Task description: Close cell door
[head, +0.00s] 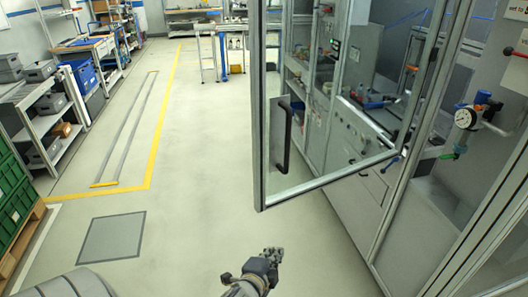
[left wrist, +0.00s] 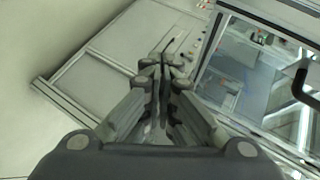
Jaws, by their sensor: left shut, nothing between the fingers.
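The cell door (head: 259,120) is a framed clear panel that stands open, swung out from the cell (head: 345,190) into the aisle. Its black handle (head: 284,137) is on the door near the free upright edge. My left gripper (head: 272,254) is low in the head view, below the door's bottom corner and apart from it. In the left wrist view my left gripper (left wrist: 166,65) is shut and empty. The door's frame (left wrist: 265,20) and the handle (left wrist: 301,80) show to its right there. My right gripper is not in view.
A pressure gauge (head: 466,118) and valves stand on the cell's right side. Shelves with grey bins (head: 50,103) and green crates (head: 15,195) line the left. The floor between, with a grey floor plate (head: 112,237), is clear.

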